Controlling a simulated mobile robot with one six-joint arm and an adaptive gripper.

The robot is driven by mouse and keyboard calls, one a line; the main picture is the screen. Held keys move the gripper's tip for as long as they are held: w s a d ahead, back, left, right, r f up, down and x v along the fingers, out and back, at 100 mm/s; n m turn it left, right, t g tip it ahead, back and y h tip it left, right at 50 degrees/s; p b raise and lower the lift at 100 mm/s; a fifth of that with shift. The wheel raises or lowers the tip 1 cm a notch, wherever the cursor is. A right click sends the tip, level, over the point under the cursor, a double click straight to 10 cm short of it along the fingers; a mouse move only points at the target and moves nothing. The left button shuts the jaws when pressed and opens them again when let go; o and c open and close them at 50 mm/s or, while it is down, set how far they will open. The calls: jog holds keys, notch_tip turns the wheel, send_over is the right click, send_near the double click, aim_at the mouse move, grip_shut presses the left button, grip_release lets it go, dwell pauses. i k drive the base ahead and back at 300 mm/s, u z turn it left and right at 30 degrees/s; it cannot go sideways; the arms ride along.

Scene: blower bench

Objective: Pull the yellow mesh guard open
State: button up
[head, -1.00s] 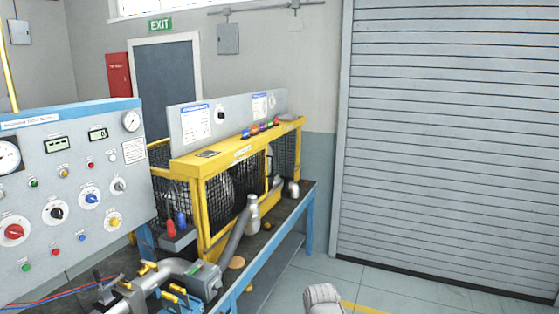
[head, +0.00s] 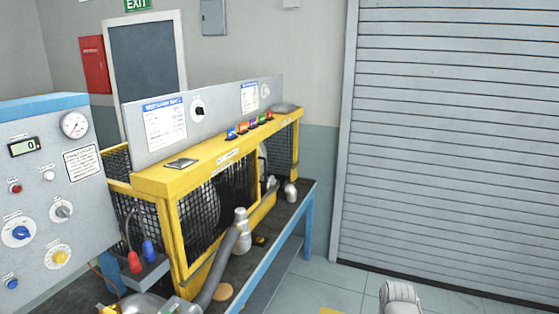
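The yellow mesh guard (head: 208,213) stands on the bench in the head view, left of centre. It has a yellow frame with black wire mesh panels, and a rounded grey housing shows behind the front mesh. I see no clear gap in its front. A light grey rounded part at the bottom edge, right of centre, seems to be a piece of my arm. My gripper's fingers are not visible.
A grey control panel (head: 45,195) with knobs and gauges stands at the left. A grey pipe (head: 224,262) runs in front of the guard. The blue-framed bench (head: 307,222) ends at the right. Free floor (head: 315,278) lies before the roller shutter (head: 450,130).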

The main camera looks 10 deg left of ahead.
aim_at(186, 273)
jog(key=u, duration=0.2)
jog(key=i, duration=1.05)
jog(key=u, duration=0.6)
